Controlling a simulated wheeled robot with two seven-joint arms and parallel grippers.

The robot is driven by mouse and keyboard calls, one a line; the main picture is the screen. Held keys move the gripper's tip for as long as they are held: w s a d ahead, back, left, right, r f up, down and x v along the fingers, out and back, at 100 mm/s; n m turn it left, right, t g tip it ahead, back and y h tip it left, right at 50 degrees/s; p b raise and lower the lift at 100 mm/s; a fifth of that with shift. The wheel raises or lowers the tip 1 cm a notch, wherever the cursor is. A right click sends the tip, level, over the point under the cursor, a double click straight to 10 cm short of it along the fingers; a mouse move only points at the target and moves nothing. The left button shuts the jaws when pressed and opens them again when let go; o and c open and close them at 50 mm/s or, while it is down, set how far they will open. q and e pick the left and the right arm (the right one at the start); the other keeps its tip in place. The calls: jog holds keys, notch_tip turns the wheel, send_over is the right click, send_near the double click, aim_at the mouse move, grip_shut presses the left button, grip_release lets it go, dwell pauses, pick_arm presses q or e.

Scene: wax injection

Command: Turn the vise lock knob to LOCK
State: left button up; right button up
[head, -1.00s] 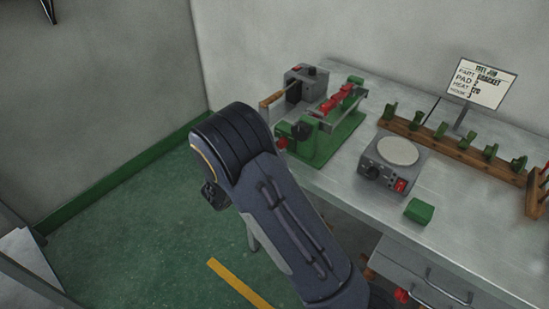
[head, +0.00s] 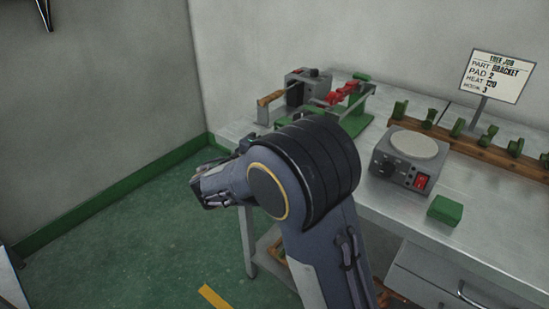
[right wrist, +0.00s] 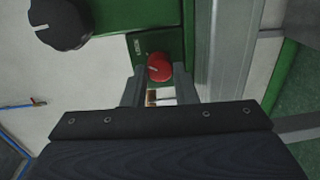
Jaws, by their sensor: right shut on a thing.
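The green vise (head: 357,122) with red parts on top stands on the bench in the head view, its front largely hidden behind my right arm. In the head view this gripper and the knob are hidden by my arm. My left gripper is not in view.
A larger black knob (right wrist: 60,22) is close by in the wrist view. On the bench are a grey box (head: 306,88) with a wooden-handled tool, a round-topped heater (head: 410,160), a green block (head: 445,210), a wooden rack (head: 465,148) and a job sign (head: 496,75).

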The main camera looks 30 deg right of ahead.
jog(key=shift+f+m+b, duration=0.1)
jog(key=shift+m+b, duration=0.8)
jog(key=shift+b, duration=0.3)
jog(key=o, duration=1)
jog(key=v, duration=0.8)
jog(key=shift+d+p, duration=0.1)
jog(key=shift+p, duration=0.25)
